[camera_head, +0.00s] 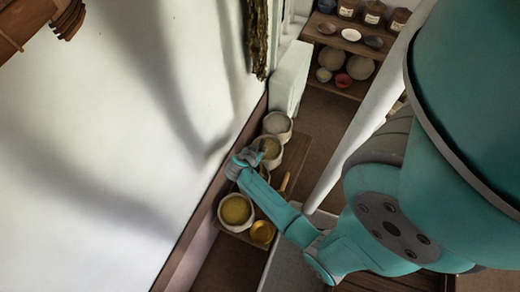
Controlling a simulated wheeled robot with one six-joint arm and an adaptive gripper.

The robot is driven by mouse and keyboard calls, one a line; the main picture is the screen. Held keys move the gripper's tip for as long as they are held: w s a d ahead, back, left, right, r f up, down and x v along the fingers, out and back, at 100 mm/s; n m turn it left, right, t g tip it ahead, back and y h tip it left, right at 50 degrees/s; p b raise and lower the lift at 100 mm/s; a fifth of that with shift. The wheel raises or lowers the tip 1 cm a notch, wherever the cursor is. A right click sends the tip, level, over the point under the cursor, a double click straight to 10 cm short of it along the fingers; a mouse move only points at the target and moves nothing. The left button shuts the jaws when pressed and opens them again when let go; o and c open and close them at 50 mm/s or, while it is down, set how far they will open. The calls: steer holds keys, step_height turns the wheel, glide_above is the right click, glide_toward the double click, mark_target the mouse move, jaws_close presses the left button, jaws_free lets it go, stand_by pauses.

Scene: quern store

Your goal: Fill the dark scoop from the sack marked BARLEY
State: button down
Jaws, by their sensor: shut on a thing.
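My gripper (256,152) is small in the view, at the end of my teal arm, over the row of open sacks. It is shut on a small dark thing that looks like the dark scoop, mostly hidden by the gripper. One sack (270,157) with greenish-tan contents is right by the gripper; I cannot tell whether the scoop touches the contents. A pale sack with greyish contents (277,123) stands behind it. A sack with yellow grain (236,211) stands nearer. Another sack is partly hidden under my arm. No sack marking is legible, so I cannot tell which is BARLEY.
A golden bowl (262,232) sits beside the yellow-grain sack, close under my arm. The white wall (120,130) runs close along the left of the sacks. A shelf (340,40) with jars and bowls stands at the back right. A pale post (350,150) rises right of the sacks.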

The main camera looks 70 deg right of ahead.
steer(key=h, duration=0.3)
steer(key=shift+a+r, duration=0.3)
steer(key=shift+a, duration=0.05)
steer(key=shift+w+a+f, duration=0.1)
steer(key=shift+a+f, duration=0.45)
steer(key=shift+f, duration=0.5)
steer(key=shift+w+a+f, duration=0.1)
steer(key=shift+a+f, duration=0.5)
steer(key=shift+f, duration=0.45)
steer(key=shift+a+f, duration=0.55)
steer(key=shift+f, duration=0.5)
steer(key=d+f+y, duration=0.1)
steer(key=d+y, duration=0.1)
steer(key=y, duration=0.2)
steer(key=d+f+y, duration=0.2)
steer(key=y, duration=0.2)
steer(key=d+f+y, duration=0.1)
steer(key=d+y, duration=0.1)
steer(key=y, duration=0.1)
steer(key=shift+s+d+f+t+y, duration=0.25)
steer(key=shift+s+d+t+y, duration=0.05)
steer(key=shift+t+y, duration=0.1)
steer(key=shift+a+r, duration=0.2)
steer(key=shift+r, duration=0.3)
steer(key=shift+y, duration=0.5)
steer(key=shift+r, duration=2.1)
